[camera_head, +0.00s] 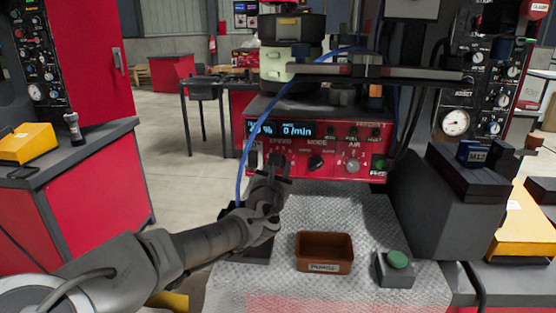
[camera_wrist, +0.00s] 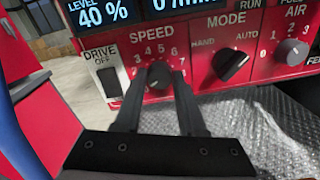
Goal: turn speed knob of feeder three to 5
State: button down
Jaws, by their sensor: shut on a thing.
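The red control panel (camera_head: 330,150) of the feeder carries the dark round SPEED knob, which shows in the wrist view (camera_wrist: 159,73) with printed numbers around it. My gripper (camera_head: 274,170) reaches the panel from below left, its two dark fingers on either side of this knob. It is shut on the knob, as the wrist view also shows (camera_wrist: 157,88). I cannot tell for sure which number the knob points to, and the fingers hide part of the scale. The display (camera_wrist: 105,13) reads LEVEL 40 % and, in the head view, 0 /min.
The DRIVE switch (camera_wrist: 109,83) is left of the knob, the MODE knob (camera_wrist: 230,64) and AIR knob (camera_wrist: 292,51) right of it. A brown bin (camera_head: 324,264) and a green push button (camera_head: 397,259) stand on the metal plate (camera_head: 345,222) below. A blue cable (camera_head: 243,160) hangs by the panel's left edge.

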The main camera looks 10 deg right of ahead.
jog(key=shift+d+f+m+t+y+p, duration=0.1)
jog(key=shift+m+y+p, duration=0.3)
jog(key=shift+m, duration=3.85)
jog(key=shift+d+f+m+t+y+p, duration=0.1)
jog(key=shift+m+p, duration=0.45)
jog(key=shift+m, duration=3.75)
jog(key=shift+f+m+t+y+p, duration=0.15)
jog(key=shift+m+p, duration=0.35)
jog(key=shift+m, duration=3.75)
jog(key=shift+r, duration=0.1)
jog(key=shift+c, duration=2.4)
grip_release()
jog(key=shift+s, duration=0.15)
